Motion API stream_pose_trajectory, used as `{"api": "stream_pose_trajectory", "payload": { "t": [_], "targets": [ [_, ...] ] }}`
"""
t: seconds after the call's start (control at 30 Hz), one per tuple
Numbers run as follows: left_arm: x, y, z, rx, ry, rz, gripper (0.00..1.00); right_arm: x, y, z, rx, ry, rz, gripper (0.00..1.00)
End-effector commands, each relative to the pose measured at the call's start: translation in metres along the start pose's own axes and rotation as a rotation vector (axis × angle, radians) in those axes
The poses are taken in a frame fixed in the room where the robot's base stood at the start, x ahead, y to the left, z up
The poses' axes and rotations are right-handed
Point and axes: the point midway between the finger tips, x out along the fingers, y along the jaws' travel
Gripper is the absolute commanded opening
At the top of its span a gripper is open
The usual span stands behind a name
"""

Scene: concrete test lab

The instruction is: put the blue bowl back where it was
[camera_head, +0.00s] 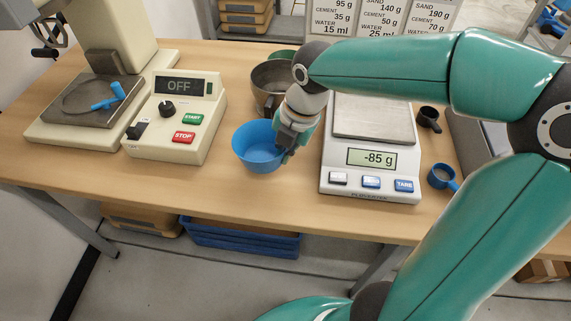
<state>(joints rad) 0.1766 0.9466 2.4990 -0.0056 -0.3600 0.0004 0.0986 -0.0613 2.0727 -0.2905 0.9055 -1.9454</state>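The blue bowl (253,153) is near the front of the wooden table, between the beige control box and the white scale. It looks upright and empty. I cannot tell whether its base touches the table. My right gripper (285,147) comes down at the bowl's right side, with its fingers at the rim, and looks shut on it; the fingertips are partly hidden. The scale (371,188) has a bare metal plate (372,118) and its display reads -85 g. My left gripper is not in view.
A grey metal bowl (268,84) stands behind the blue bowl, partly hidden by my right arm. The control box (176,120) and a machine base with a blue tool (107,97) are left. A black scoop (429,117) and blue scoop (441,178) lie right of the scale.

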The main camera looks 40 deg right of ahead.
Motion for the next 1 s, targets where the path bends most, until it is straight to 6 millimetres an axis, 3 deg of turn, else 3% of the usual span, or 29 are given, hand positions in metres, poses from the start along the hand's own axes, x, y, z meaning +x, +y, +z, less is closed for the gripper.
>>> {"api": "stream_pose_trajectory", "payload": {
  "t": [0.4, 0.63, 0.83, 1.0],
  "targets": [
    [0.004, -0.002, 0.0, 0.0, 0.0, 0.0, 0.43, 0.043, -0.011, 0.0, 0.0, 0.0, -0.002, 0.0],
    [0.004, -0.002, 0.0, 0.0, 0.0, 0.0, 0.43, 0.045, -0.011, 0.0, 0.0, -0.001, 0.001, 0.0],
    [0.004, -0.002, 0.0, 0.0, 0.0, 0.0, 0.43, 0.045, -0.011, 0.0, 0.0, 0.0, 0.001, 0.31],
    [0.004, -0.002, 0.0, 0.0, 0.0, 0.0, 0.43, 0.045, -0.011, 0.0, 0.0, 0.0, 0.001, 0.31]
  ]
}}
